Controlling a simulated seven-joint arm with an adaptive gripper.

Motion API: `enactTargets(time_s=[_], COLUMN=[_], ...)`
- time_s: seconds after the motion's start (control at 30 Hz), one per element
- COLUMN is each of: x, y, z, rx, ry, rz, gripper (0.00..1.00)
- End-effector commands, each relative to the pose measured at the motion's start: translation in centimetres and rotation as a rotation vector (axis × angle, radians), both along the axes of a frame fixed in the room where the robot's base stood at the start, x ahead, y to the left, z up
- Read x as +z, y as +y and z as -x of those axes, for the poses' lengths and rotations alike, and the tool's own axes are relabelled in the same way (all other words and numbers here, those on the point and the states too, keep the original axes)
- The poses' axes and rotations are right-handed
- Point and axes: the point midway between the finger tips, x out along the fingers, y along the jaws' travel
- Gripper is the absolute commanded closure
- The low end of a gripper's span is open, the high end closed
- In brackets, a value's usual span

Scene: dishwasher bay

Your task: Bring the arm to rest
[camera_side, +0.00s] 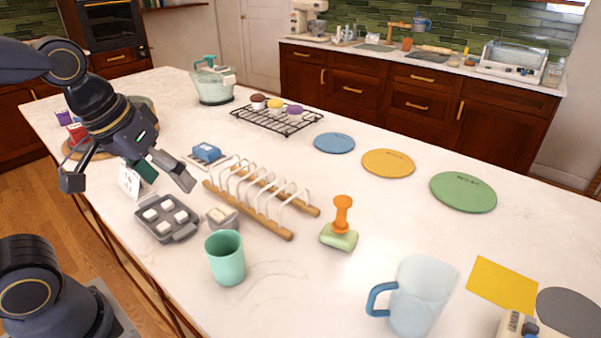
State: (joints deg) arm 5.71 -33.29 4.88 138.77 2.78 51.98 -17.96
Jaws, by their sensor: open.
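My gripper (167,173) hangs from my arm at the left, above the near left part of the white counter (300,165). Its fingers are apart and nothing shows between them. It is over the area near the grey muffin tin (167,217) and a small white card (133,183), which is partly hidden behind it. I cannot tell the exact height of the fingertips above the counter.
A wooden rack with white loops (262,196) stands right of my gripper. A teal cup (226,258), an orange-handled brush (341,222) and a clear pitcher (418,297) stand nearer the front. Blue, yellow and green discs (463,191) lie flat farther right.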

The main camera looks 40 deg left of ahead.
Motion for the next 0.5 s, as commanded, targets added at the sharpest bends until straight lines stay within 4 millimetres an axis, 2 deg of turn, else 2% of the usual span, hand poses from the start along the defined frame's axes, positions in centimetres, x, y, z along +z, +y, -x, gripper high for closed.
enactTargets(time_s=[0.1, 0.2, 0.5], x=[0.6, 0.6, 0.6], y=[-0.2, -0.3, -0.4], z=[1.7, 2.3, 2.3], rx=[-0.157, -0.226, -0.244], ry=[-0.074, -0.098, -0.101], rz=[-0.082, -0.123, -0.133], gripper=[0.19, 0.19, 0.19])
